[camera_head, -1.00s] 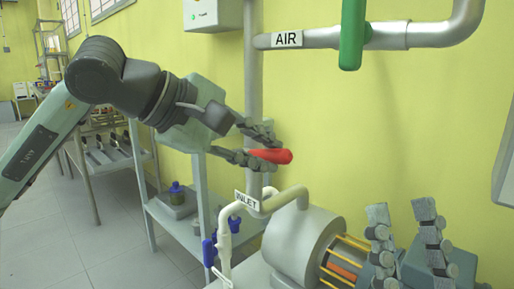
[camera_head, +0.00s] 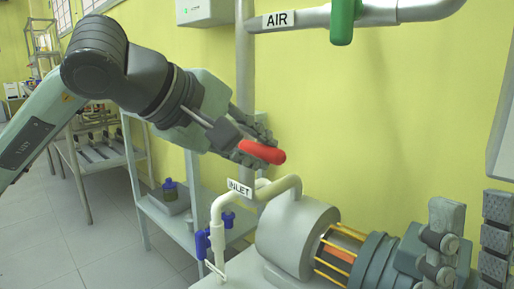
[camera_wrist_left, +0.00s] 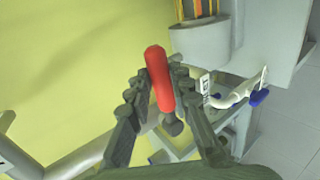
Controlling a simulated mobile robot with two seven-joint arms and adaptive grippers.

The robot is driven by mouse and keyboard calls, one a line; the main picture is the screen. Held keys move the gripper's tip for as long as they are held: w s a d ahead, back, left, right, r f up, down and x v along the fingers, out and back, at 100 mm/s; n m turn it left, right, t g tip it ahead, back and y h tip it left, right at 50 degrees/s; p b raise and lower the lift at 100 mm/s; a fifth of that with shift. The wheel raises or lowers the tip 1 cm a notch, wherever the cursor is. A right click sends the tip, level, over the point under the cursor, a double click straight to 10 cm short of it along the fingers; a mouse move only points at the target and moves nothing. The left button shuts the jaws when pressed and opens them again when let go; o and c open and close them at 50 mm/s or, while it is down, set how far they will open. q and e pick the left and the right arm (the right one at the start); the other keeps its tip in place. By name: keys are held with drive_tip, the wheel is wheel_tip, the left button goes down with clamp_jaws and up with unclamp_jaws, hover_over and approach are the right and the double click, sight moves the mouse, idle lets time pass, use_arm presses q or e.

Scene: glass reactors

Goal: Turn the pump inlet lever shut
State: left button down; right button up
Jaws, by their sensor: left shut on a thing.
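A red handle (camera_head: 262,151) sticks out between the fingers of my left gripper (camera_head: 256,142), above the pipe marked INLET (camera_head: 240,187). In the left wrist view the red handle (camera_wrist_left: 160,78) lies between the two dark fingers of the left gripper (camera_wrist_left: 158,88), with a dark round knob (camera_wrist_left: 172,124) at its lower end. The left gripper is shut on it. What the handle is fixed to is hidden. My right gripper (camera_head: 468,228) is at the lower right, its two fingers apart and nothing seen between them.
A grey cylindrical pump (camera_head: 290,235) with yellow rods stands below and right of the handle. An upright grey pipe (camera_head: 245,70) and the AIR pipe with a green handle (camera_head: 343,22) are behind and above. A shelf (camera_head: 160,210) is left.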

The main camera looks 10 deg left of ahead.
use_arm(q)
drive_tip(key=c, duration=1.3)
unclamp_jaws()
drive_tip(key=shift+f, duration=0.1)
drive_tip(key=shift+c, duration=0.2)
drive_tip(key=v, duration=1.2)
